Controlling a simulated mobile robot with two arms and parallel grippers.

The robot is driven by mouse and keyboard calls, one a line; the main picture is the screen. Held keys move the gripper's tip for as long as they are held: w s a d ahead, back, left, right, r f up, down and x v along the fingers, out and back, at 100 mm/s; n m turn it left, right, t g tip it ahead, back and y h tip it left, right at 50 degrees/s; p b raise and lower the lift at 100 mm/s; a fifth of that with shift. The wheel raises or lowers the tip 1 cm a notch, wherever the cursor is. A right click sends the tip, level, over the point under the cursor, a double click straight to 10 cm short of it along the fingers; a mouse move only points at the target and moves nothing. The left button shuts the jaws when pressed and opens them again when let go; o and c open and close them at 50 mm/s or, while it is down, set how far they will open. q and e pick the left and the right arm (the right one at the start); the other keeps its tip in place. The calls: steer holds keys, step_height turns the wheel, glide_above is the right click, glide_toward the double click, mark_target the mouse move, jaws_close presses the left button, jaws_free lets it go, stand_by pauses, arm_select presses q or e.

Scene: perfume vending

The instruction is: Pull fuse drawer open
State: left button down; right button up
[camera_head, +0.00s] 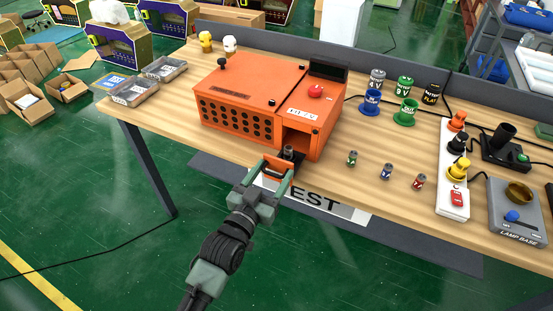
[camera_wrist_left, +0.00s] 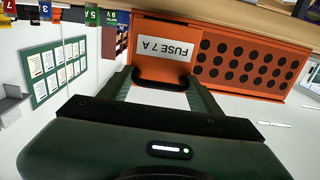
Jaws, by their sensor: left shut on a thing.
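The orange tester box (camera_head: 247,95) stands on the wooden bench. Its fuse drawer (camera_head: 277,163) sticks out from an opening at the lower right of the box, over the bench's front edge. A dark cylindrical fuse (camera_head: 288,153) stands upright in or just behind the drawer. My left gripper (camera_head: 273,175) is at the drawer front with a finger on either side. In the left wrist view, the "FUSE 7 A" label (camera_wrist_left: 165,48) appears upside down. The dark drawer handle (camera_wrist_left: 160,80) lies between the fingers of my left gripper (camera_wrist_left: 161,90), which is shut on it. My right gripper is out of view.
Several small fuses, one green-banded (camera_head: 352,158), stand right of the drawer. Behind them are coloured holders such as the blue one (camera_head: 371,103). A white strip (camera_head: 453,190) and lamp base (camera_head: 515,212) stand at the right. Open floor lies before the bench.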

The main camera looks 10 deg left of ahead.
arm_select(q)
steer(key=shift+r, duration=0.1)
steer(key=shift+w+d, duration=0.1)
steer(key=shift+d, duration=0.05)
steer(key=shift+w, duration=0.15)
steer(key=c, duration=0.6)
jaws_free()
steer(key=shift+c, duration=0.2)
steer(key=shift+s+f, duration=0.2)
steer(key=shift+s, duration=0.1)
steer(key=b+v, duration=0.1)
steer(key=v, duration=0.6)
steer(key=shift+s, duration=0.15)
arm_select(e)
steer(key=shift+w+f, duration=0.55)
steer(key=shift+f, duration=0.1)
arm_select(q)
steer(key=shift+r, duration=0.1)
